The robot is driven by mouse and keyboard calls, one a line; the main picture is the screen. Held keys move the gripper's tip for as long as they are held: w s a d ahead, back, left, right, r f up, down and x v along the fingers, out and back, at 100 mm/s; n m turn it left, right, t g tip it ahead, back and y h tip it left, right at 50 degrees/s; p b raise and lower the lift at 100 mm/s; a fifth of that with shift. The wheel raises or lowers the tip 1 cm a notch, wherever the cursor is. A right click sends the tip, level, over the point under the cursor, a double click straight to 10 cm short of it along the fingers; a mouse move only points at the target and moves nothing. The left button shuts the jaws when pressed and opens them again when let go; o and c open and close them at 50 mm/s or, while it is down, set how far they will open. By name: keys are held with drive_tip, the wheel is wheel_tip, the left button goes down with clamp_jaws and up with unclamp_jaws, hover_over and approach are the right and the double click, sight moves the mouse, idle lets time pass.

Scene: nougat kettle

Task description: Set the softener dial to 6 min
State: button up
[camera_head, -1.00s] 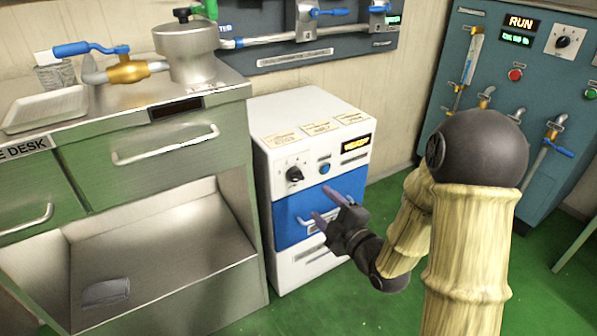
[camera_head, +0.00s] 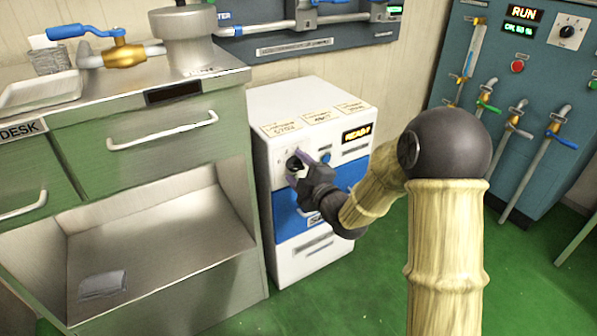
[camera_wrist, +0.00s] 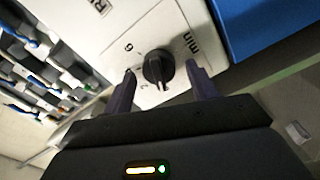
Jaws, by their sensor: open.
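The softener (camera_head: 310,105) is a white cabinet with a blue front panel and a lit display, which seems to read READY. Its black dial (camera_wrist: 158,68) shows large in the wrist view on a white plate, with a "6", what looks like a "2" and "min" printed around it. The dial's pointer direction is hard to tell. My gripper (camera_wrist: 161,72) is open, with one purple finger on each side of the dial; I cannot tell whether they touch it. In the head view my gripper (camera_head: 297,169) largely covers the dial.
A blue button (camera_head: 325,157) sits right of the dial. Labelled cards (camera_head: 317,117) lie on the softener's top. A green and steel desk (camera_head: 150,141) stands close on the left. A teal panel with valves (camera_head: 500,75) stands at the back right. Green floor is clear in front.

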drive_tip(key=c, duration=1)
